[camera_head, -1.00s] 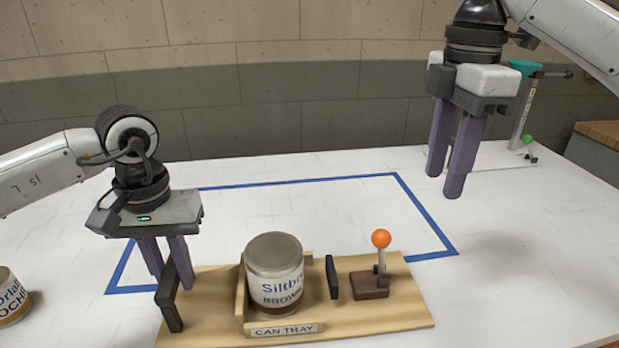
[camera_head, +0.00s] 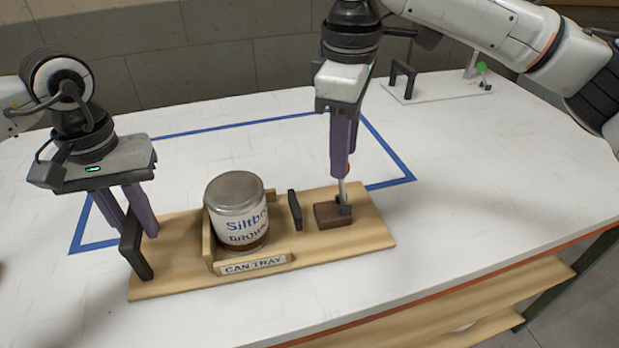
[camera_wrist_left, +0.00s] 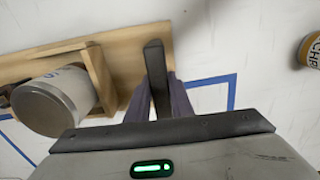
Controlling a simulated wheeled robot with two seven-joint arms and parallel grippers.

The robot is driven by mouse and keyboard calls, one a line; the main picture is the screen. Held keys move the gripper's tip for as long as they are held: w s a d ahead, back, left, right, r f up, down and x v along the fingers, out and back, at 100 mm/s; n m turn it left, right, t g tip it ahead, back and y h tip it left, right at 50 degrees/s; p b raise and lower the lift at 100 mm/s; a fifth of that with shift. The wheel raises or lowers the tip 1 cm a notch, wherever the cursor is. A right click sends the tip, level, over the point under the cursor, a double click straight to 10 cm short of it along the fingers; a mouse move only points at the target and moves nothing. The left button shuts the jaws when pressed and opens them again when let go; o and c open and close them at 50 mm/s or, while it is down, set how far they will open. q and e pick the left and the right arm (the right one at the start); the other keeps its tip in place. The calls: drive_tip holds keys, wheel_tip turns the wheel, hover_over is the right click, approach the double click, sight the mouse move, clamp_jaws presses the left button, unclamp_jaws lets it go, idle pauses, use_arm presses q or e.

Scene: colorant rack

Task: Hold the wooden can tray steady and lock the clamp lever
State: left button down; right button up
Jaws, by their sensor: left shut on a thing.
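The wooden can tray (camera_head: 180,272) lies on the white table with a labelled can (camera_head: 238,215) upright in its holder. My left gripper (camera_head: 134,230) is shut on the tray's black left handle (camera_head: 138,258); the left wrist view shows the handle (camera_wrist_left: 155,70) between the fingers.
Blue tape (camera_head: 240,123) outlines a rectangle behind and partly under the tray. A white-based stand (camera_head: 440,95) is at the back right. Another can (camera_wrist_left: 312,50) is at the edge of the left wrist view. The table right of the tray is clear.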

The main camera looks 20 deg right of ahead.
sight(342, 182)
drive_tip(key=f, duration=0.7)
drive_tip(key=shift+w+d+f, duration=0.2)
drive_tip(key=shift+w, duration=0.05)
clamp_jaws()
